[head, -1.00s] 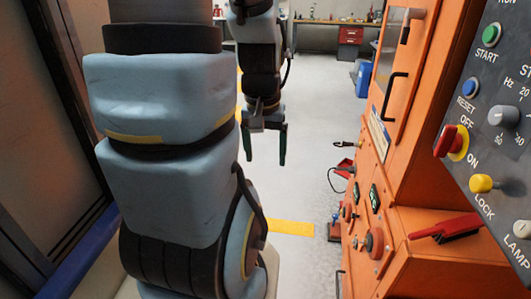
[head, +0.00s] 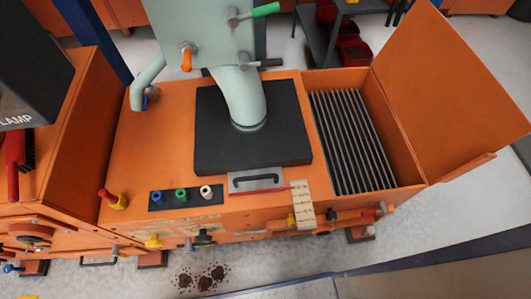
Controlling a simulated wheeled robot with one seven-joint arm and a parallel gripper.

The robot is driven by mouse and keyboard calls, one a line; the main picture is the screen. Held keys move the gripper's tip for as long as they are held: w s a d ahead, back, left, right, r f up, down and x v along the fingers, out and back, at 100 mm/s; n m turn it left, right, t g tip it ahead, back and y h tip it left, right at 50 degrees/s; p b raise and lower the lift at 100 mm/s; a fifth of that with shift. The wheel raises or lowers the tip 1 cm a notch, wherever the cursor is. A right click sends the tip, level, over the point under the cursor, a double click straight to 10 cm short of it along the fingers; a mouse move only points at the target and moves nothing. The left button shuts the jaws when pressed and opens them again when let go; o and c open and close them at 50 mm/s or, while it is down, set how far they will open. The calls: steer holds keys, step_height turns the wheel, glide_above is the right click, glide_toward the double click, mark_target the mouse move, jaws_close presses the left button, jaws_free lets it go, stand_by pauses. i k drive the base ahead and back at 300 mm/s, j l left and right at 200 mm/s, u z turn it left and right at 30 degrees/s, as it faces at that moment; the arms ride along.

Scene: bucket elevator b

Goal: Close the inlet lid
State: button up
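The inlet lid (head: 455,72) is a flat orange panel at the right end of the orange machine. It stands open, tilted up and outward to the right of the inlet. The inlet (head: 352,140) is a rectangular opening covered by a grate of dark parallel bars. A small bar or edge (head: 462,168) runs along the lid's lower front side. My gripper is not visible in the head view now, so its state does not show.
A pale green pipe and housing (head: 240,95) rise from a black plate (head: 205,160) left of the inlet. A row of buttons (head: 181,195) and a handled plate (head: 256,181) sit along the front. Dark spilled clumps (head: 205,282) lie on the floor. Grey floor (head: 480,205) is clear at right.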

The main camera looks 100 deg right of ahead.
mark_target(454, 114)
steer(key=k+j+z, duration=0.35)
steer(key=k+l+z, duration=0.1)
steer(key=z, duration=1.95)
